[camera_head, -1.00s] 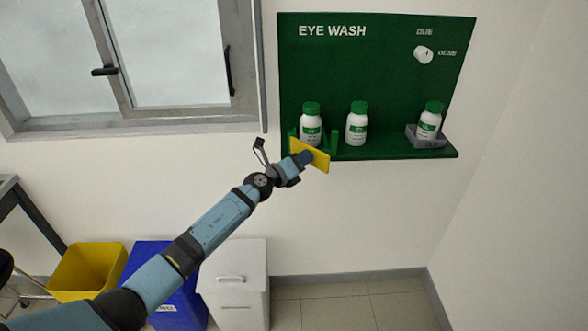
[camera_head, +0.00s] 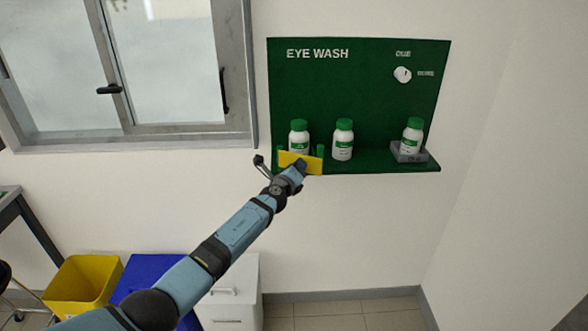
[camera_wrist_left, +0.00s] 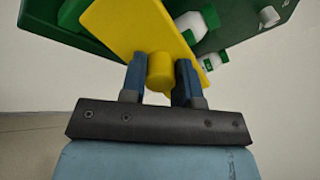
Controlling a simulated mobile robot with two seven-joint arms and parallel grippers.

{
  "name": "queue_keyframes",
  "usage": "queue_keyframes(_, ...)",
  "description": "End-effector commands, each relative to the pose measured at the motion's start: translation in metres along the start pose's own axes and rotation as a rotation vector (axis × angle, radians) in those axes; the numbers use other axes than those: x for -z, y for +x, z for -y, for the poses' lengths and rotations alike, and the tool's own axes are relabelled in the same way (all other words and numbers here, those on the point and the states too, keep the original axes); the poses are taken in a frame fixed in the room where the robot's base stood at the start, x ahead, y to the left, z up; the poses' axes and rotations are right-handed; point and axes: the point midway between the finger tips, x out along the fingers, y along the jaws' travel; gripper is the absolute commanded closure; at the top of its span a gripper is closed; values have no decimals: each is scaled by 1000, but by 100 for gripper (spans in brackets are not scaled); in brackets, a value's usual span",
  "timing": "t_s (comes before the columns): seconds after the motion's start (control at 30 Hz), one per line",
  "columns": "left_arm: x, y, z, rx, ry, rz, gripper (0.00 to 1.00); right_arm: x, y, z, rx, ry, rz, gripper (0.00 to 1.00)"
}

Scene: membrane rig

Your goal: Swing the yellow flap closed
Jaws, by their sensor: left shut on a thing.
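The yellow flap (camera_head: 313,164) is at the left end of the green eye wash shelf, in front of the leftmost white bottle (camera_head: 299,136) with a green cap. It stands fairly upright and hides the lower part of that bottle. My left gripper (camera_head: 300,167) is at the flap's front. In the left wrist view, the fingers of my left gripper (camera_wrist_left: 161,75) are shut on the yellow round knob (camera_wrist_left: 160,72) that sticks out of the flap (camera_wrist_left: 135,28). My right gripper is not in view.
A middle bottle (camera_head: 343,140) stands on the green shelf (camera_head: 380,164). Another bottle (camera_head: 412,136) stands in a grey holder (camera_head: 408,153) at the right. A white dial (camera_head: 402,75) is on the board. A window (camera_head: 160,70) is at the left; bins stand below.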

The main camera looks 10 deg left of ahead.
Motion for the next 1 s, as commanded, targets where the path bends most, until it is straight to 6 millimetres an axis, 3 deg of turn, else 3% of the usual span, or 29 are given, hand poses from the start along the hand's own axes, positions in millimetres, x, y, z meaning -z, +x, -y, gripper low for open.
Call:
queue_keyframes(0.17, -2, 8, 4, -63, -4, 71, 100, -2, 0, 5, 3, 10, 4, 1)
queue_keyframes(0.63, 2, 31, 3, -271, -2, 281, 100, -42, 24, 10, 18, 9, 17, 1)
queue_keyframes(1.0, -1, 34, 5, -321, 0, 326, 100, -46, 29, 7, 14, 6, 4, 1)
